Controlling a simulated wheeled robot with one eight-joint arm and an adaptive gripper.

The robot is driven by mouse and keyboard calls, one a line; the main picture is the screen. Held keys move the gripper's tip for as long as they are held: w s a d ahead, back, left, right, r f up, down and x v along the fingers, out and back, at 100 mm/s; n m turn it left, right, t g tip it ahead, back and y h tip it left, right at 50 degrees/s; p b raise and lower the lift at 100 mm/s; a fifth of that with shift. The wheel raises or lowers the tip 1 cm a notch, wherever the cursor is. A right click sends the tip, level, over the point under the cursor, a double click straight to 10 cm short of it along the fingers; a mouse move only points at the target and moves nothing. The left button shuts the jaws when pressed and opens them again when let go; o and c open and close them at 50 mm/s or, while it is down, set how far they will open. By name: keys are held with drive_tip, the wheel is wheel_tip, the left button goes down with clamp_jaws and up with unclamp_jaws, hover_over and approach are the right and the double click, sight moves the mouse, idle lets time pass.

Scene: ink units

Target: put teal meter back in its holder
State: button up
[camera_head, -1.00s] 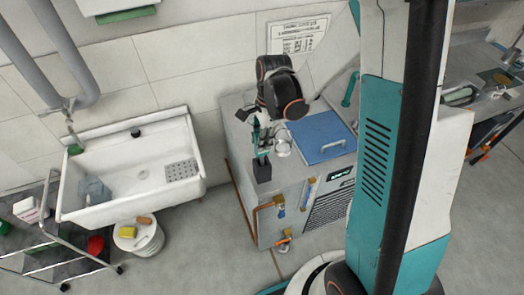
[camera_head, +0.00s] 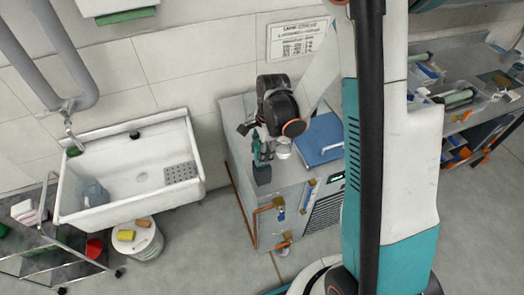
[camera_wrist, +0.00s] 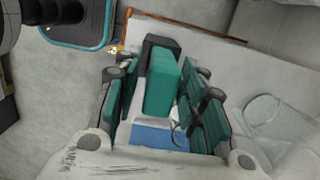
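The teal meter (camera_wrist: 162,88) is a teal block between the two fingers of my gripper (camera_wrist: 163,105) in the wrist view. A gap shows on its left side, and the right finger is very close to it. A black block (camera_wrist: 160,47), which looks like the holder, is at its far end; how deep the meter sits is hidden. In the head view the black block (camera_head: 262,173) stands at the counter's front left corner, under my gripper (camera_head: 262,145). The fingers look spread, one on each side. A blue and white patch at the meter's near end is unclear.
A blue lid (camera_head: 320,138) lies on the counter right of my gripper, with a small clear vessel (camera_head: 283,150) between them. A wall sink (camera_head: 130,168) is at the left. A bucket (camera_head: 139,240) and a wire cart (camera_head: 45,235) stand on the floor.

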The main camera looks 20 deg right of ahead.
drive_tip(key=shift+r, duration=0.15)
drive_tip(key=r, duration=0.4)
drive_tip(key=d+r+p, duration=0.1)
drive_tip(key=r, duration=0.3)
drive_tip(key=r+p, duration=0.1)
drive_tip(key=r, duration=0.3)
drive_tip(key=shift+d, duration=0.2)
drive_tip(key=s+a+r+n+t+h, duration=0.1)
drive_tip(key=s+r+n+t, duration=0.6)
drive_tip(key=s+r+n, duration=0.7)
drive_tip(key=s+n, duration=0.1)
drive_tip(key=n, duration=0.3)
drive_tip(key=shift+a, duration=0.2)
drive_tip(key=shift+r, duration=0.1)
